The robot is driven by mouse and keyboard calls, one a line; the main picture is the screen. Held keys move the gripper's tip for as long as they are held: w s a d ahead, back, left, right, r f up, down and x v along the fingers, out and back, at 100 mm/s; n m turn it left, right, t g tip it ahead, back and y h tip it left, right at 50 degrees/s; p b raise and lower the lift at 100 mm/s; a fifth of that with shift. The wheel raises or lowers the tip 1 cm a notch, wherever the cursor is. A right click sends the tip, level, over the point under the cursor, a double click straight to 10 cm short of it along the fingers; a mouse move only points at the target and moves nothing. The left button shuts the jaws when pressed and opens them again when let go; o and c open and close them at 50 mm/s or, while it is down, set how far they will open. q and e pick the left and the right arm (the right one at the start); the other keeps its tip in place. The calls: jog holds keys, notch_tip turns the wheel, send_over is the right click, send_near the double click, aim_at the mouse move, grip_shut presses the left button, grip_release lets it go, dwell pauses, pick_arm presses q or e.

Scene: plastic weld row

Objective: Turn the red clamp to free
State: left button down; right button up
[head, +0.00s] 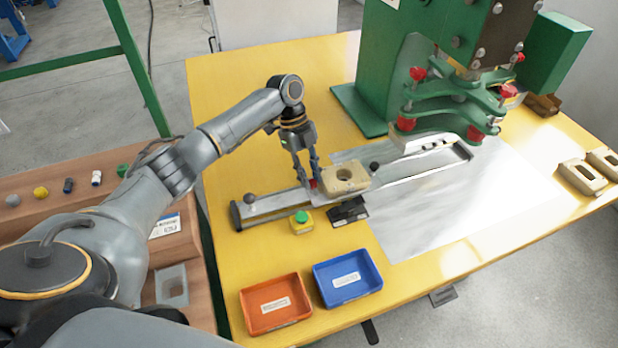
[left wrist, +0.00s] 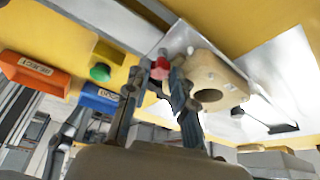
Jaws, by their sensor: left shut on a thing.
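The red clamp (head: 314,184) is a small red piece at the left side of the beige fixture block (head: 345,178), which has a round hole and sits on the slide rail. My left gripper (head: 312,185) points down from above, its fingertips closed on the red clamp. In the left wrist view, the red clamp (left wrist: 160,68) shows between the fingertips (left wrist: 161,70), beside the beige block (left wrist: 212,82). The fingers partly hide the clamp, and I cannot tell its exact turn angle. My right gripper is in neither view.
A green button on a yellow box (head: 302,222) and a black pedal-like piece (head: 348,211) stand in front of the rail. An orange tray (head: 275,305) and a blue tray (head: 346,278) lie nearer. The green press (head: 400,90) stands behind right.

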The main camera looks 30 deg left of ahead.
pick_arm(q)
jog(key=shift+w+m+b, duration=0.1)
jog(key=shift+m+b, duration=0.25)
jog(key=shift+m, duration=0.45)
jog(key=shift+g, duration=0.3)
jog(key=c, duration=1.1)
grip_release()
